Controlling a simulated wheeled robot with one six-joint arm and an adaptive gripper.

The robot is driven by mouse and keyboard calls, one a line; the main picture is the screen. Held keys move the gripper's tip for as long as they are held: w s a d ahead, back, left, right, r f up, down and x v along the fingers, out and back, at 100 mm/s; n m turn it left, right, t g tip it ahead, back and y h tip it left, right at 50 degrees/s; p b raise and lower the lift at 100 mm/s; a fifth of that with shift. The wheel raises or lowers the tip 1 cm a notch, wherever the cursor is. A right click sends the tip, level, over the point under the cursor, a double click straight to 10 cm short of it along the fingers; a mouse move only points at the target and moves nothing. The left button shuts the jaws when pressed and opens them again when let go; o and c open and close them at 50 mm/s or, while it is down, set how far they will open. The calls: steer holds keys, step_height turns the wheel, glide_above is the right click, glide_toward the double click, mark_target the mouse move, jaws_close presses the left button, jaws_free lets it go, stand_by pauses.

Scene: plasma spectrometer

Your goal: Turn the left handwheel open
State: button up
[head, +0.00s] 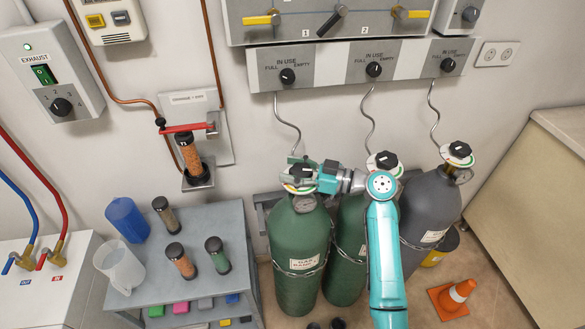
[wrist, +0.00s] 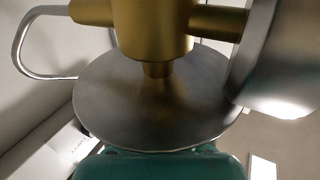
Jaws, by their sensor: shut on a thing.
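The left handwheel (head: 300,171) is a black knob on top of the left green cylinder (head: 299,250), with a pale ring around its base. My gripper (head: 304,175) comes in from the right at the height of this knob, and its fingers are closed around it. The arm partly covers the middle cylinder. The wrist view is close up: a brass valve body (wrist: 152,30) stands above a grey disc (wrist: 150,105). The handwheel and fingertips cannot be made out there.
Two more cylinders stand to the right, a green one (head: 346,262) and a grey one (head: 430,210), each with its own black handwheel. A panel with in-use dials (head: 345,68) is behind. A grey cart (head: 205,225) stands left, and an orange cone (head: 454,298) is on the floor right.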

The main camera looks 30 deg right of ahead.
steer(key=shift+f, duration=0.2)
steer(key=o, duration=1)
steer(key=shift+r, duration=0.1)
steer(key=v, duration=1.2)
steer(key=shift+w+d, duration=0.1)
